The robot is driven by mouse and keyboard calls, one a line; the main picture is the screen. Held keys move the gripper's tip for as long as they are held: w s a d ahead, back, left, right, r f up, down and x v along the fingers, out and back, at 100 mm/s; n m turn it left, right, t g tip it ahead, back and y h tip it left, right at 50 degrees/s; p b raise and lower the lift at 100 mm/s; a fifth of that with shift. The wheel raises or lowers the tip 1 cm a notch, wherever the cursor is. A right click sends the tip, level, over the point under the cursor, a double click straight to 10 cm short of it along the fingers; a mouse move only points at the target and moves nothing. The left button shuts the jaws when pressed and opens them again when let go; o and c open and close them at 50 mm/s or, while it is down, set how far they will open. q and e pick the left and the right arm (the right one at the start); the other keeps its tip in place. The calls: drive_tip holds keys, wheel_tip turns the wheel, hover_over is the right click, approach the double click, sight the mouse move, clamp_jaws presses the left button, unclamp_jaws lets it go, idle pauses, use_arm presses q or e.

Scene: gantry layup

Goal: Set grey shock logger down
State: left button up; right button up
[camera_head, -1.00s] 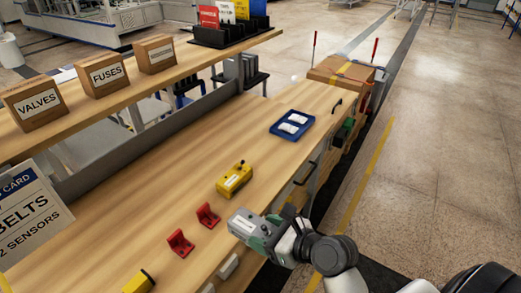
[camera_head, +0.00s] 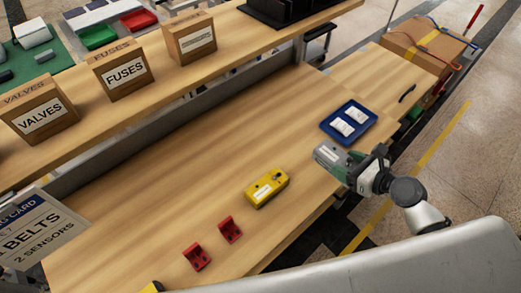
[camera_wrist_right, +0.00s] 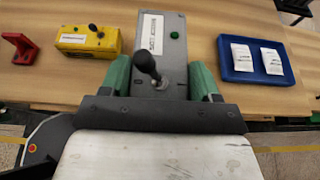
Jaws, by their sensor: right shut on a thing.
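The grey shock logger (camera_head: 328,155) is held in my right gripper (camera_head: 352,165) over the bench near its front edge. In the right wrist view the logger (camera_wrist_right: 172,35) has a white label, a green button and a black knob. The green fingers of my right gripper (camera_wrist_right: 155,85) are shut on its sides. The logger is between the yellow device and the blue tray. I cannot tell whether its underside touches the bench top (camera_head: 200,190). My left gripper is not in view.
The blue tray (camera_head: 327,125) holds two white packets. The yellow device (camera_head: 267,188) and two red brackets (camera_head: 230,230) (camera_head: 196,257) stand along the bench. Several labelled boxes are on the upper shelf. A cardboard box (camera_head: 425,50) is at the far end.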

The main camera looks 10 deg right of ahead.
sight(336, 159)
drive_tip(key=shift+w+f, duration=0.15)
drive_tip(key=shift+f, duration=0.05)
drive_tip(key=x, duration=0.4)
drive_tip(key=shift+w+d+f, duration=0.1)
drive_tip(key=shift+d+f, duration=0.15)
drive_tip(key=shift+d, duration=0.1)
drive_tip(key=x, duration=0.5)
drive_tip(key=d+f+x, duration=0.1)
drive_tip(key=x, duration=0.1)
drive_tip(key=shift+w+a+f+b, duration=0.15)
drive_tip(key=shift+w+f+b, duration=0.05)
drive_tip(key=shift+w+b, duration=0.1)
drive_tip(key=shift+w+a+f, duration=0.1)
drive_tip(key=shift+w+f, duration=0.1)
drive_tip(key=shift+w, duration=0.1)
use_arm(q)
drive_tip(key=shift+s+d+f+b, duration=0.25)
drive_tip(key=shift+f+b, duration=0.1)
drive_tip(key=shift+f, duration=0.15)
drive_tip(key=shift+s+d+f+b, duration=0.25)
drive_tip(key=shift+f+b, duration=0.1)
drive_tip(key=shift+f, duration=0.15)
use_arm(e)
drive_tip(key=shift+f, duration=2.05)
drive_tip(key=shift+f, duration=0.2)
drive_tip(key=o, duration=1)
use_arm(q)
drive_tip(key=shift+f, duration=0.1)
use_arm(e)
drive_tip(key=shift+r, duration=0.1)
